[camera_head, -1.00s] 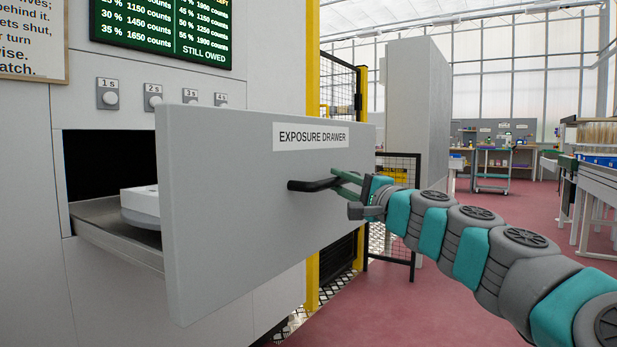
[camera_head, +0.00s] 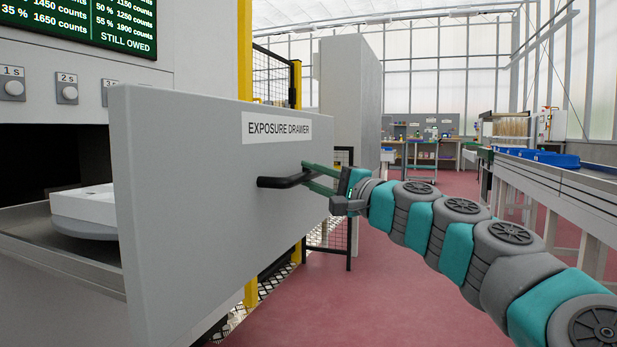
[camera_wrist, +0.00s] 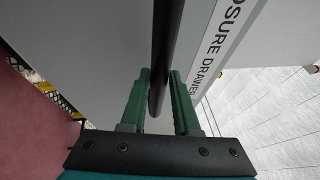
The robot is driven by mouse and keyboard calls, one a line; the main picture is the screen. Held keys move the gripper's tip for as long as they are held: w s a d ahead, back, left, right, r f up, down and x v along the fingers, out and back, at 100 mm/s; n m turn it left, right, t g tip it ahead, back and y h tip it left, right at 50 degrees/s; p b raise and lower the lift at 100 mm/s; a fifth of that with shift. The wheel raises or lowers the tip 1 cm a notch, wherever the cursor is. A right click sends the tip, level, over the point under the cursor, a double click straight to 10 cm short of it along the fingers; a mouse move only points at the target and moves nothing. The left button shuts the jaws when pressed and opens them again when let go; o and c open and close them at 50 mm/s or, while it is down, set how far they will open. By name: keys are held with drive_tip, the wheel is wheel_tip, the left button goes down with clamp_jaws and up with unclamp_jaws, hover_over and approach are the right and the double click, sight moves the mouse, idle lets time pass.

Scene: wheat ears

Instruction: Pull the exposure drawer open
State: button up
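The exposure drawer (camera_head: 200,215) stands well out of the grey cabinet, its labelled front tilted across the head view. A black bar handle (camera_head: 287,181) sticks out from the front below the label. My gripper (camera_head: 312,178) is at the handle's right part. In the wrist view the handle (camera_wrist: 166,50) runs between the two green fingers (camera_wrist: 163,100), which lie close on either side of it. A white, rounded block (camera_head: 85,210) lies inside the drawer on the metal tray (camera_head: 40,240).
Numbered knobs (camera_head: 66,90) and a green count display (camera_head: 90,22) are on the cabinet above the drawer. A yellow post (camera_head: 245,50) and mesh fence stand behind. Benches (camera_head: 570,185) are at the right. Red floor (camera_head: 380,310) is clear in front.

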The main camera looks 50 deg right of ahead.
drive_tip(key=o, duration=0.4)
drive_tip(key=s, duration=0.2)
drive_tip(key=s+f, duration=0.1)
drive_tip(key=s, duration=0.4)
drive_tip(key=shift+s+a+f, duration=0.2)
drive_tip(key=shift+s+a, duration=0.05)
drive_tip(key=shift+s, duration=0.1)
idle(0.5)
